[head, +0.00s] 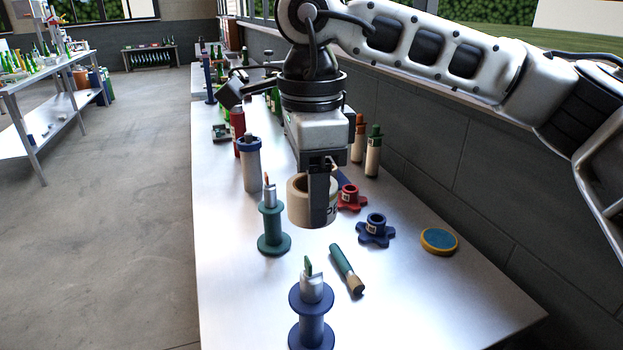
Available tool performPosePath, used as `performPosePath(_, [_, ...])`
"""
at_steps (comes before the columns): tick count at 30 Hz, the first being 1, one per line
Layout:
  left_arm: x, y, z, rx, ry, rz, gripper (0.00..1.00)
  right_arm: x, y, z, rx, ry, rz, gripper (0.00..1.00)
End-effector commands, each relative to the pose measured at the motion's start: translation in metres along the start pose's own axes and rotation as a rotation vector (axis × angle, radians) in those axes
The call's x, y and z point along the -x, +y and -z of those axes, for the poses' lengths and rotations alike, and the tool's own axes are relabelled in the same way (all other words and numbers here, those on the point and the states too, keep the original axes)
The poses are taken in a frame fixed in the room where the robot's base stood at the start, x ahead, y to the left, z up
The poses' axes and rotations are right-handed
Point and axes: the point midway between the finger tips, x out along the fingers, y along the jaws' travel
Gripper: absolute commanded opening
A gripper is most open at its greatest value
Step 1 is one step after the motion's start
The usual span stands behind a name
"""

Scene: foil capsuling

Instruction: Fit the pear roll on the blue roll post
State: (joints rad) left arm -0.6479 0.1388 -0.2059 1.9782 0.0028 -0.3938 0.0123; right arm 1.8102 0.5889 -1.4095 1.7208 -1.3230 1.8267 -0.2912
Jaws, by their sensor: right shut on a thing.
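My right gripper (322,196) points down above the table, shut on the wall of a cream roll (298,207), with its open bore facing up. Dark print shows on the roll's right side, partly hidden by the finger. A short blue post on a star-shaped foot (376,232), with a pale label, stands right of the roll. A blue double-flanged stand (312,330) with a silver top and green tip stands at the front. I cannot tell which of these two is the blue roll post. The roll is apart from both. My left gripper is not in view.
The table (440,305) is clear at front right.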

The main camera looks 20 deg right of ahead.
Motion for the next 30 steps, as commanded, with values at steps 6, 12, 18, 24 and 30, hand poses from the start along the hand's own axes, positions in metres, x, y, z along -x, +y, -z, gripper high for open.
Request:
performPosePath(6, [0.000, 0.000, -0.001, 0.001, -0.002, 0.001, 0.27, 0.000, 0.000, 0.000, -0.001, 0.000, 0.000, 0.29])
performPosePath(12, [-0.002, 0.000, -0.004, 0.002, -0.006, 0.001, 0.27, -0.002, 0.000, -0.001, 0.000, -0.001, -0.001, 0.29])
performPosePath(18, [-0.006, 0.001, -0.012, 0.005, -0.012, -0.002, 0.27, -0.015, 0.000, -0.001, 0.000, 0.000, -0.001, 0.29])
performPosePath(24, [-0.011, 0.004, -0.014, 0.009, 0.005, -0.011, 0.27, -0.034, 0.000, -0.001, -0.001, 0.000, -0.001, 0.29])
performPosePath(30, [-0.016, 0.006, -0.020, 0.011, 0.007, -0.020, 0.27, -0.052, 0.000, 0.000, -0.001, 0.000, 0.000, 0.29])
